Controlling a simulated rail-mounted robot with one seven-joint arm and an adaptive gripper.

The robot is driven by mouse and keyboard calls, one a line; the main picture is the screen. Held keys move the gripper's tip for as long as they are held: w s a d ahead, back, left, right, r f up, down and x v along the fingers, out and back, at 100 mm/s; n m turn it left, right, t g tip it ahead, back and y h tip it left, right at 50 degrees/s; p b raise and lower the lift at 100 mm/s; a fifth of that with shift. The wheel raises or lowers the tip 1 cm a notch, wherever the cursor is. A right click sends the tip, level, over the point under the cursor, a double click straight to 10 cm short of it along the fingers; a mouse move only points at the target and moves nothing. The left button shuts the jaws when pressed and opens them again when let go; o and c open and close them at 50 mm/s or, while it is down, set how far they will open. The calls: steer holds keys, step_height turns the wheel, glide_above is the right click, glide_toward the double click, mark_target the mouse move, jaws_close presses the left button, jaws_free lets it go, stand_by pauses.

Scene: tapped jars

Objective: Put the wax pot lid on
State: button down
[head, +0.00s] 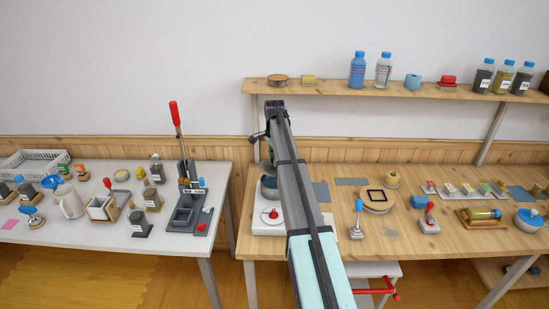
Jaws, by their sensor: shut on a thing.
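A dark blue-grey pot (268,190), which looks like the wax pot, stands on a white hot plate (258,228) with a red knob, at the left end of the right-hand table. My arm reaches away from me and covers the pot's right side. My gripper (268,158) hangs at the arm's far end, just above the pot, with its fingers mostly hidden. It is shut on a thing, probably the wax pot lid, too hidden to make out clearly. I cannot tell whether that thing touches the pot.
A blue-lidded pot (528,221) is at the far right. A shelf (430,90) with bottles runs behind. A lever press (185,200) stands on the left table.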

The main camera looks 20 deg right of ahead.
steer(key=shift+f+b, duration=0.7)
steer(key=shift+f, duration=1.7)
steer(key=shift+f+b, duration=0.3)
steer(key=shift+f, duration=0.65)
steer(key=c, duration=0.8)
jaws_free()
step_height(320, 180, up, 12)
